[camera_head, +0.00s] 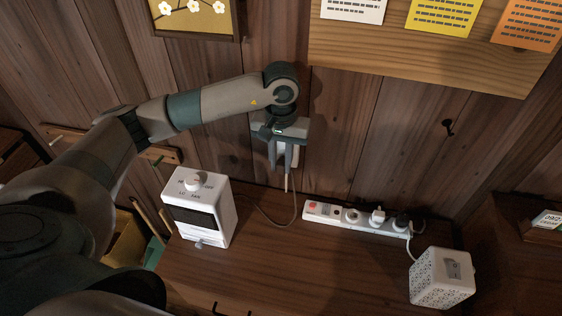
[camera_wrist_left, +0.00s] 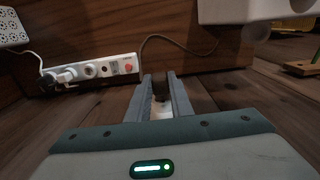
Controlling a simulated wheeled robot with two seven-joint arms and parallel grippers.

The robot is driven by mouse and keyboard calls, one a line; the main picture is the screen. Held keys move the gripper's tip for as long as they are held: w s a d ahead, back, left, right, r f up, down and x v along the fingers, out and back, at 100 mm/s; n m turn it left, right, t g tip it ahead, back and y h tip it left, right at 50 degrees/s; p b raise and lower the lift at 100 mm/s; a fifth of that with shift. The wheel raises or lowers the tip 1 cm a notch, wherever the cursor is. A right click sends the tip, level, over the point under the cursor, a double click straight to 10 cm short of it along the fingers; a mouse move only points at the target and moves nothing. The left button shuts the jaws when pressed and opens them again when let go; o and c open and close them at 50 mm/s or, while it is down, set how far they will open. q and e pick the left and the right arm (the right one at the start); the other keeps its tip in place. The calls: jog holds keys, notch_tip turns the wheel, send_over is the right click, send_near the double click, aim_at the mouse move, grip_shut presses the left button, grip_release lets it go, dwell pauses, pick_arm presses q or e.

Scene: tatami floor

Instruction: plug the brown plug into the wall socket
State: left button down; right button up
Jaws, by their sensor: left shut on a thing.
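My left gripper (camera_head: 287,163) is up at the wooden wall, its fingers pointing down in the head view. A brown cord (camera_head: 295,205) hangs from the gripper and curves down to the white fan heater (camera_head: 203,212). My right gripper is out of view.
A white power strip (camera_head: 335,212) lies on the wooden cabinet top (camera_head: 290,270), with a white plug (camera_head: 378,214) and a dark plug (camera_head: 401,222) in it. A white patterned box (camera_head: 440,278) stands at the right. A notice board (camera_head: 390,50) hangs above. The cabinet's front middle is clear.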

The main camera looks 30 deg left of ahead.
pick_arm(q)
jog(key=shift+w+a+b, duration=0.15)
jog(key=shift+w+b, duration=0.35)
jog(key=shift+w, duration=0.05)
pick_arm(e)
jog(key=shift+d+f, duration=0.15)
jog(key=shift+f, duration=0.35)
pick_arm(q)
jog(key=c, duration=1.5)
grip_release()
jog(key=shift+r, duration=0.45)
notch_tip(320, 180, up, 5)
jog(key=shift+f+b, duration=0.1)
jog(key=shift+b, duration=0.9)
notch_tip(320, 180, up, 3)
jog(key=shift+r+b, duration=0.2)
jog(key=shift+b, duration=0.25)
notch_tip(320, 180, up, 7)
send_over(282, 161)
jog(key=shift+r+b, duration=0.5)
jog(key=shift+r, duration=0.15)
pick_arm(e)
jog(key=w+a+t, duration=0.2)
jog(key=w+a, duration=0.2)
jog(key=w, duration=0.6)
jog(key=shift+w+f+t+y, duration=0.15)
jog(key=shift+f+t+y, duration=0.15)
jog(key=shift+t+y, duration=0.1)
